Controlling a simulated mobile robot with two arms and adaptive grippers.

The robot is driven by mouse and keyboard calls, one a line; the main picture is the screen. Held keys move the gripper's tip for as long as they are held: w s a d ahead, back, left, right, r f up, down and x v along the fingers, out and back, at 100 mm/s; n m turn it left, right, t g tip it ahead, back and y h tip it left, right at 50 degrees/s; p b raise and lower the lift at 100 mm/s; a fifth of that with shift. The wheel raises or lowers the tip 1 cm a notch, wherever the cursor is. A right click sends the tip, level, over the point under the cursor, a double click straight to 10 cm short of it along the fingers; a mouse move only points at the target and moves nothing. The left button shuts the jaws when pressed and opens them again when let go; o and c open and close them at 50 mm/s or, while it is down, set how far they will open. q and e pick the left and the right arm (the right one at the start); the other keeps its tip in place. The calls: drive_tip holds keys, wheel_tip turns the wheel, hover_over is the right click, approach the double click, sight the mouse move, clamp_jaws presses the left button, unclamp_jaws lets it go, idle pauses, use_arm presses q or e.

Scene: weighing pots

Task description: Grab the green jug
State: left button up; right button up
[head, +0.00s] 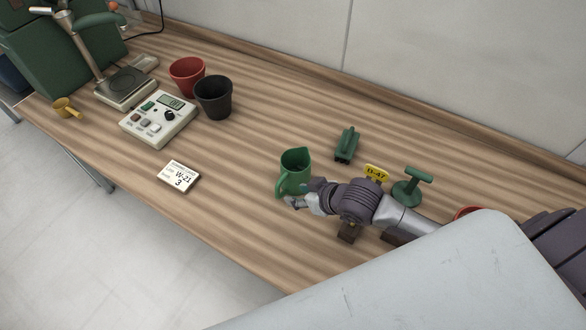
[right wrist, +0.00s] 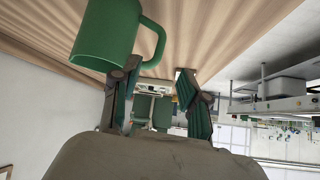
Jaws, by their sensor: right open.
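The green jug (head: 295,169) stands upright on the wooden table, with its handle toward the front left. My right gripper (head: 301,197) is close beside the jug's front right side, with its fingers low near the handle. In the right wrist view my right gripper (right wrist: 160,88) is open, with one finger on each side of the picture's middle. The jug (right wrist: 104,38) fills the upper left there, and its handle reaches toward the gap between the fingers. I cannot tell whether a finger touches the jug. My left gripper is not in view.
A red pot (head: 187,75) and a black pot (head: 213,99) stand behind the scale console (head: 158,120). A card (head: 179,177) lies left of the jug.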

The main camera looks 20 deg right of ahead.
sight(278, 191)
drive_tip(key=x, duration=0.5)
drive_tip(key=p+x, duration=0.1)
drive_tip(key=x, duration=0.4)
drive_tip(key=shift+w+a, duration=0.25)
drive_tip(key=shift+w, duration=0.25)
drive_tip(key=shift+w+a+f, duration=0.1)
drive_tip(key=shift+w+f, duration=0.05)
drive_tip(key=shift+f, duration=0.1)
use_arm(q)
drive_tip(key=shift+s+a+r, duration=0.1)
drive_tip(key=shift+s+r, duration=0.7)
use_arm(e)
clamp_jaws()
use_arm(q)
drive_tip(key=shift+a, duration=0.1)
